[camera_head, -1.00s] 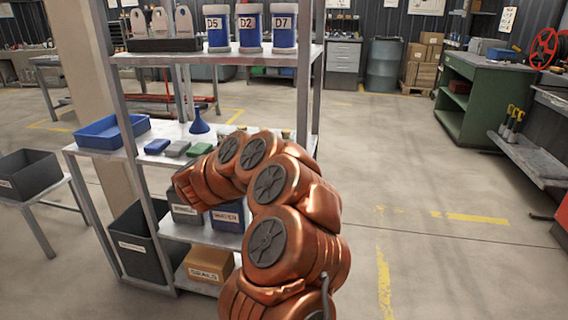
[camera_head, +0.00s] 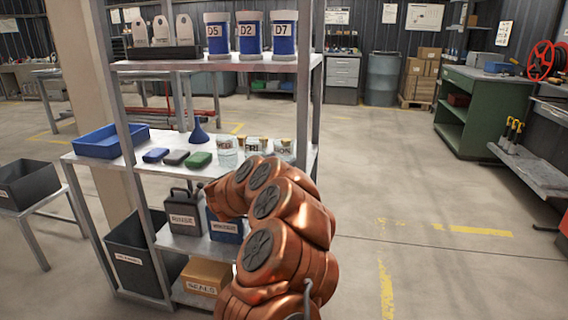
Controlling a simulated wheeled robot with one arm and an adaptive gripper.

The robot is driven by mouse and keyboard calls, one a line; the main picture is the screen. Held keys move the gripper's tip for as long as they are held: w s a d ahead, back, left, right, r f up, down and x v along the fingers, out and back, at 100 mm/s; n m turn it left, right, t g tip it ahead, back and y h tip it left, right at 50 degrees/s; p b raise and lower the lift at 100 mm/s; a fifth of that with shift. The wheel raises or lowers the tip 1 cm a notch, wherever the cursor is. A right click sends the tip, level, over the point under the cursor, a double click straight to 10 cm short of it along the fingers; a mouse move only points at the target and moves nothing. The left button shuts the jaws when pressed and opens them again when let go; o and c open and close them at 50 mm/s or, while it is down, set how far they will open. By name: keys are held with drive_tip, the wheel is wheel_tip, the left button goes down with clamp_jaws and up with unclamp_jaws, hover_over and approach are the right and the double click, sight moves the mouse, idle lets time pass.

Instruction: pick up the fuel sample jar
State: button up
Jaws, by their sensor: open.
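Several small clear jars with tan lids and labels stand on the middle shelf: a left jar (camera_head: 227,154), a middle jar (camera_head: 252,147) and a right jar (camera_head: 284,151). The labels are only partly legible, so I cannot tell which jar is the fuel sample jar. My copper-coloured arm rises in front of the shelf and bends to the left, just below and in front of the jars. My gripper's fingers do not show; the arm's end is hidden or turned away.
The middle shelf also holds a blue funnel (camera_head: 198,131), a green block (camera_head: 199,160), a grey block (camera_head: 176,157), a blue block (camera_head: 155,155) and a blue tray (camera_head: 88,145). Metal posts and an upper shelf (camera_head: 215,63) frame the space. Floor to the right is clear.

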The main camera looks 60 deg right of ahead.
drive_tip(key=shift+d, duration=0.85)
drive_tip(key=shift+c, duration=0.2)
drive_tip(key=c, duration=0.8)
drive_tip(key=shift+c, duration=0.4)
drive_tip(key=shift+r, duration=0.2)
